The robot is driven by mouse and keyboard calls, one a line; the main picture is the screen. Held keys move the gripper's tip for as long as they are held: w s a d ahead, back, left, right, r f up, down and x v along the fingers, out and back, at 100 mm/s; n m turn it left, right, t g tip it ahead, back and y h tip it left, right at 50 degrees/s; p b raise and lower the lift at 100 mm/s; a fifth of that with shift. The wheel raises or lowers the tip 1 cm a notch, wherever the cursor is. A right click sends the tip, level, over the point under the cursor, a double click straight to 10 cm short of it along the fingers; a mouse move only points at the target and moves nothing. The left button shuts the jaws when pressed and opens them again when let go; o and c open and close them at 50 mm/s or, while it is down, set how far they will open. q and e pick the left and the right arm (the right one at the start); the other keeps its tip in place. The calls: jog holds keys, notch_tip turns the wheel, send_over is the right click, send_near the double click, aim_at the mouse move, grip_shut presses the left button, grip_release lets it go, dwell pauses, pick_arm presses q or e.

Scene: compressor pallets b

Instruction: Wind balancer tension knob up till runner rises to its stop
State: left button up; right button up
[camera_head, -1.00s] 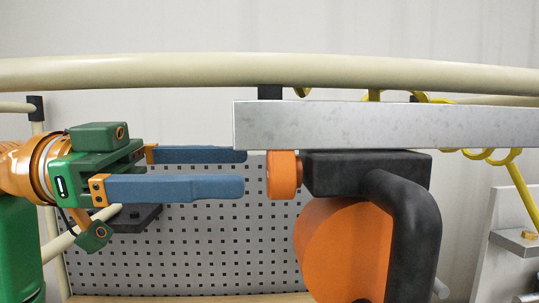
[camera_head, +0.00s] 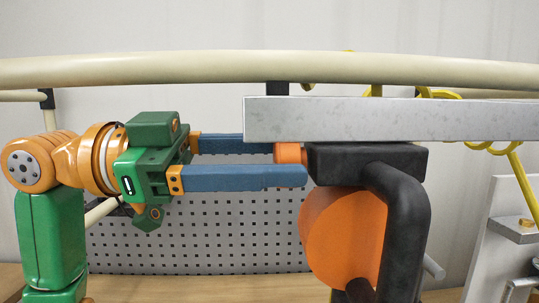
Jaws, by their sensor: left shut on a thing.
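The orange tension knob (camera_head: 288,153) sticks out from the left end of the black balancer housing (camera_head: 365,162). My left gripper (camera_head: 289,160) has come in from the left, with its two blue fingers on the near and far sides of the knob, and is shut on it. An orange round drum (camera_head: 343,240) sits below the housing, beside a thick black bent arm (camera_head: 405,225). A grey metal rail (camera_head: 390,120) runs above the housing. I cannot tell which part is the runner. My right gripper is not in view.
A cream tube (camera_head: 200,70) crosses above the rail. A yellow coiled hose (camera_head: 488,147) hangs at the right, near a grey bracket (camera_head: 515,229). A perforated grey panel (camera_head: 220,235) stands behind, above a wooden surface (camera_head: 200,288).

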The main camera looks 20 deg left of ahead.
pick_arm(q)
jog(key=shift+m, duration=0.7)
jog(key=o, duration=1.4)
jog(key=shift+c, duration=0.2)
jog(key=shift+s+a, duration=0.1)
jog(key=shift+a, duration=0.05)
